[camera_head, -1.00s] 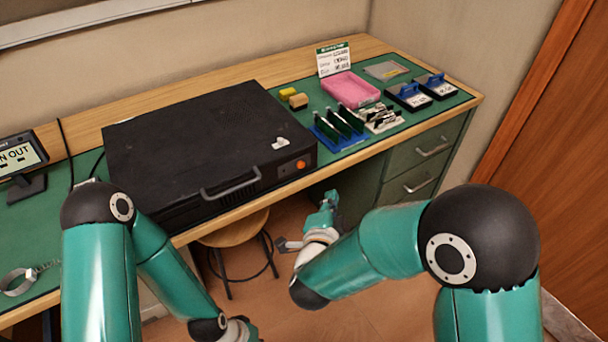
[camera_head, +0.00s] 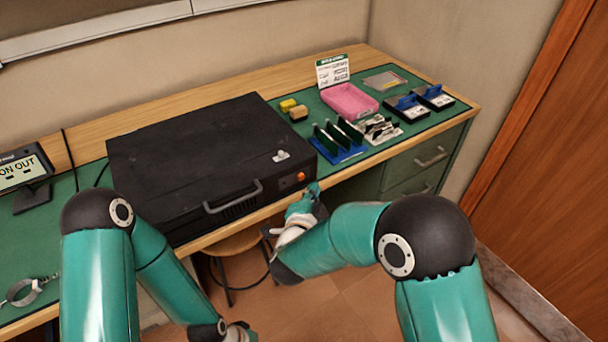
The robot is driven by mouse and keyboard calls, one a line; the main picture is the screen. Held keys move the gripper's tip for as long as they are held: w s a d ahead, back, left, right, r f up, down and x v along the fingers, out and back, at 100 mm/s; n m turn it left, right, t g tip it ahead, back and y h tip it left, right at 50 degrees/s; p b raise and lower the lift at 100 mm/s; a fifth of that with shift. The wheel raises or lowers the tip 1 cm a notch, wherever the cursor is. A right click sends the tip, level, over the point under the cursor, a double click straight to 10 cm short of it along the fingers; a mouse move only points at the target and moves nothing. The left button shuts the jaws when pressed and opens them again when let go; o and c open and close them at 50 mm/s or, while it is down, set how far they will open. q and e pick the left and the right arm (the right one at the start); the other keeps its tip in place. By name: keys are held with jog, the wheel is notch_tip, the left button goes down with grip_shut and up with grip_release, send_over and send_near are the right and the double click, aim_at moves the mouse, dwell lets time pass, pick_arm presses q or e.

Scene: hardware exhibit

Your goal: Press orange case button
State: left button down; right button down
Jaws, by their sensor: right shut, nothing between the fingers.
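The black case (camera_head: 190,155) lies on the green-topped bench with its front face toward me. The round orange button (camera_head: 300,177) is at the right end of that front face and is in plain sight. My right gripper (camera_head: 313,189) is shut and empty, just below and slightly right of the button. Its tip looks close to the case front, but I cannot tell whether it touches. My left gripper (camera_head: 240,333) is at the bottom edge, mostly cut off, well away from the case.
Right of the case stand a blue rack (camera_head: 340,153) with dark boards, a pink tray (camera_head: 350,100), yellow blocks (camera_head: 288,104) and a sign (camera_head: 332,70). A small display (camera_head: 22,172) is at left. A stool (camera_head: 235,242) stands under the bench.

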aim_at(309, 174)
jog(key=shift+w+a, duration=0.55)
jog(key=shift+w, duration=0.15)
jog(key=shift+w+a+b, duration=0.4)
jog(key=shift+w+a, duration=0.1)
jog(key=shift+w, duration=0.1)
dwell(1.8)
dwell(0.3)
jog(key=shift+s+d+b, duration=0.45)
jog(key=shift+s+d, duration=0.05)
jog(key=shift+s, duration=0.2)
jog(key=s+d+b, duration=0.1)
jog(key=s, duration=0.1)
jog(key=s+d+b, duration=0.1)
jog(key=s+d, duration=0.1)
dwell(0.4)
